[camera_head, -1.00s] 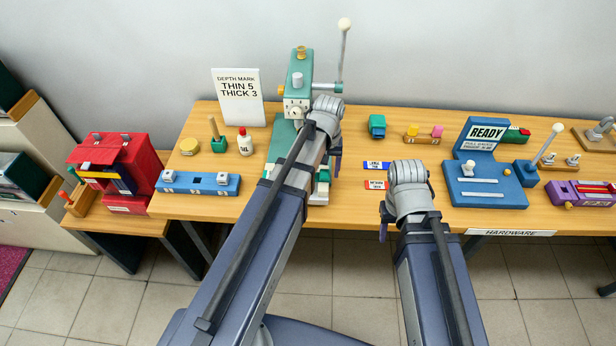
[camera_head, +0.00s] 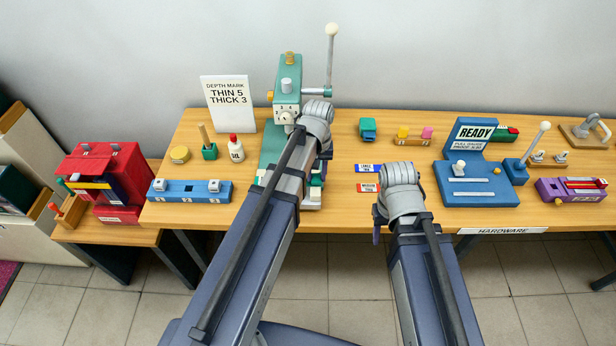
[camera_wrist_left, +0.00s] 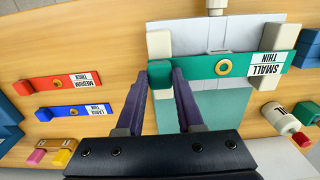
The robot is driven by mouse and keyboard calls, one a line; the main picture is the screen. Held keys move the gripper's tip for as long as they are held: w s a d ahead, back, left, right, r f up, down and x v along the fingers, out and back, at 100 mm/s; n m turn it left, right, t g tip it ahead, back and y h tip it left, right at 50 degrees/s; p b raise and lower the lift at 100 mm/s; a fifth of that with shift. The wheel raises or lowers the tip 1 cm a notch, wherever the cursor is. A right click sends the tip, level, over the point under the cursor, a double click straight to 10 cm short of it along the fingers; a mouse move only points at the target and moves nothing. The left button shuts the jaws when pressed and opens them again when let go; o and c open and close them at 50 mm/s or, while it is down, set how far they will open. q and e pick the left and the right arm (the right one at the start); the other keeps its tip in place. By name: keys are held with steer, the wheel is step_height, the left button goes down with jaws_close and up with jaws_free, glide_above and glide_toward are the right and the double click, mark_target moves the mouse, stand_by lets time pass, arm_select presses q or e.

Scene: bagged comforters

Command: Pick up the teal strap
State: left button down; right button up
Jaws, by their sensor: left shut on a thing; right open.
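The teal strap (camera_wrist_left: 215,68) shows in the left wrist view, with a brass ring and a white label reading SMALL THIN. It lies across the white and pale grey top of the teal press base, between cream blocks (camera_wrist_left: 159,44). My left gripper (camera_wrist_left: 161,74) is shut on the strap's left end, a purple finger on each side. In the head view my left gripper (camera_head: 326,158) is over the right side of the teal press (camera_head: 287,100), and my arm hides most of the strap. My right gripper (camera_head: 377,226) is open at the table's front edge, its fingers mostly hidden.
Blue (camera_wrist_left: 75,111) and red (camera_wrist_left: 70,82) labelled straps lie right of the press in the head view. A blue READY fixture (camera_head: 478,180) stands further right. A blue bar (camera_head: 190,191), a white bottle (camera_head: 236,149) and a sign (camera_head: 229,104) are on the left.

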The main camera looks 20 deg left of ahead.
step_height(320, 180, up, 10)
steer(key=p, duration=1)
